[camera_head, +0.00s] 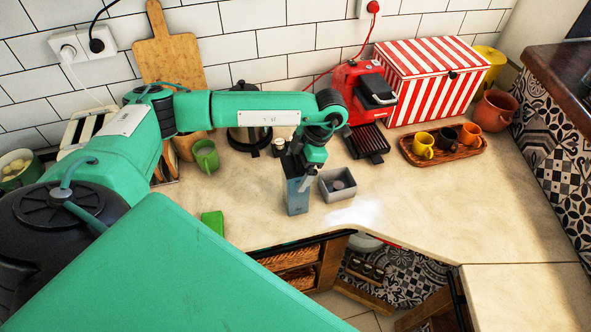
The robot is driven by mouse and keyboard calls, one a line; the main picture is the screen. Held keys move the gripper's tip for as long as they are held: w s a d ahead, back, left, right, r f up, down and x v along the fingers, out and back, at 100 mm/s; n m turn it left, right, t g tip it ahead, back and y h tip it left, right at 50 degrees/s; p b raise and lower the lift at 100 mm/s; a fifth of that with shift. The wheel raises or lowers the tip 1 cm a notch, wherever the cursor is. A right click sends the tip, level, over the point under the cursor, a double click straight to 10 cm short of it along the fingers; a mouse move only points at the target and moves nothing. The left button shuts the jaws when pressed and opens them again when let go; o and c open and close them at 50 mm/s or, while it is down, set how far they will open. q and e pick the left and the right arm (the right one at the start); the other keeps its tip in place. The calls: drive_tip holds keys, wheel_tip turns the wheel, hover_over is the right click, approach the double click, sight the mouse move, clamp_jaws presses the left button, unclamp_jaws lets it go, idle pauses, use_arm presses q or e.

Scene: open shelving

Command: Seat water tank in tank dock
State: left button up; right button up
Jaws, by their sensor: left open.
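A blue-grey box-shaped vessel, which looks like the water tank (298,198), stands upright on the counter near its front edge. A small open grey box with a round dark spot inside, which looks like the tank dock (324,193), sits just to the right of it. My left gripper (304,182) points down at the top of the tank and is open. The gripper hides part of the tank's top, and I cannot tell whether the fingers touch it. The tank is outside the dock. My right gripper is not in view.
A red coffee machine (362,90) with a black drip tray (367,143) stands behind the dock. A wooden tray (462,154) with cups is at right. A green mug (205,155) and green block (213,222) are at left. The counter right of the dock is clear.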

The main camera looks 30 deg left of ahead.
use_arm(q)
drive_tip(key=c, duration=2)
drive_tip(key=shift+o, duration=0.2)
drive_tip(key=shift+w, duration=0.1)
drive_tip(key=shift+r, duration=0.15)
